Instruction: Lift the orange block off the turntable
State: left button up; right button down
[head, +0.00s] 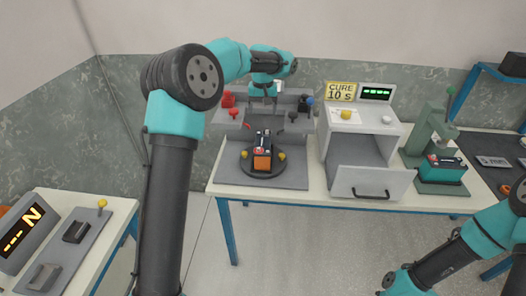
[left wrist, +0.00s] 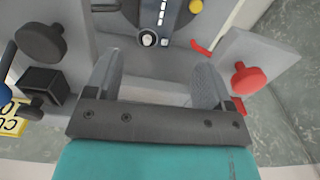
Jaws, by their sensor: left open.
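The orange block (head: 262,162) stands on the round dark turntable (head: 250,171), in the middle of the grey fixture on the table. A dark part with pale and red details (head: 264,142) sits against or on the block; I cannot tell whether they are one piece. My left gripper (head: 263,103) is above and behind the block, apart from it. In the left wrist view its two grey fingers (left wrist: 153,85) are spread with nothing between them. A dark part with a silver round end (left wrist: 150,38) shows beyond the fingers there. My right arm shows at lower right, its gripper out of frame.
Yellow knobs (head: 282,156) flank the block. Red knobs (head: 229,99) stand left on the fixture, a black one (head: 303,105) right. A side table (head: 83,204) stands left.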

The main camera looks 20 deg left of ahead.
pick_arm(q)
send_over(263, 141)
notch_tip(263, 141, down, 10)
jog(key=shift+s+r, duration=0.1)
jog(key=shift+s, duration=0.05)
dwell(0.3)
notch_tip(263, 141, down, 6)
jog(key=shift+r, duration=0.1)
dwell(0.3)
dwell(0.3)
jog(key=shift+r, duration=0.1)
jog(key=c, duration=1.4)
jog(key=shift+r, duration=0.15)
